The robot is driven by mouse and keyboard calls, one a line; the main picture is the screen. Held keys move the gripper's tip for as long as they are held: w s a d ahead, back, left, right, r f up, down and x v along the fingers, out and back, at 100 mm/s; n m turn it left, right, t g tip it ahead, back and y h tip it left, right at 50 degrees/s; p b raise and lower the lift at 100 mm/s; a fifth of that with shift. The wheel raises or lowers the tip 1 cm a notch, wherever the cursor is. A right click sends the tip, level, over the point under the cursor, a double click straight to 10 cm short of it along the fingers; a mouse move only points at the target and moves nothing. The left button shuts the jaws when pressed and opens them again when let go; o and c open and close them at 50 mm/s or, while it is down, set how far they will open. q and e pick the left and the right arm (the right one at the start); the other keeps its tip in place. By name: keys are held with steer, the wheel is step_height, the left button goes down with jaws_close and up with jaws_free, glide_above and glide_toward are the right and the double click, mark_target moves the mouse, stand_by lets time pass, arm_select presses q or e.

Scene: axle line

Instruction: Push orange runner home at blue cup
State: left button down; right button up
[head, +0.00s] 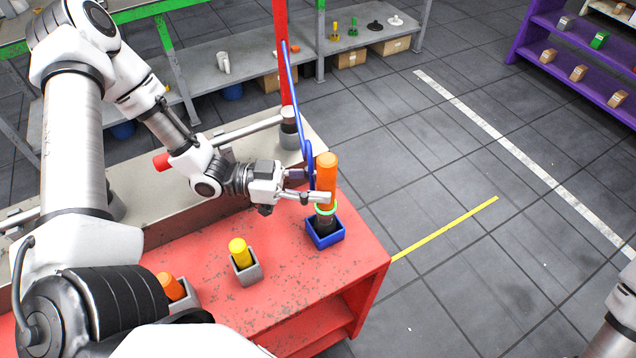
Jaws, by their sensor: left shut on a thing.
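The orange runner (326,172) is an upright orange cylinder with a green ring and a dark lower part. It stands over the blue square cup (325,236) at the right end of the red bench. Its dark lower end is inside the cup's outline; how deep it sits I cannot tell. My left gripper (316,196) is shut on the orange runner from the left, just above the green ring. My right gripper is not in view.
A grey cup with a yellow piece (240,253) and another with an orange piece (171,287) stand left on the red bench (285,290). Floor right of the bench is clear.

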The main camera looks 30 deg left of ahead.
mark_target(318, 158)
arm_select(q)
steer(key=shift+f+b, duration=0.9)
steer(key=shift+f, duration=0.25)
steer(key=c, duration=0.7)
jaws_free()
steer(key=shift+r, duration=0.1)
step_height(318, 158, up, 10)
steer(key=shift+s+f, duration=0.1)
steer(key=shift+f, duration=0.15)
steer(key=shift+r, duration=0.25)
steer(key=shift+f, duration=0.1)
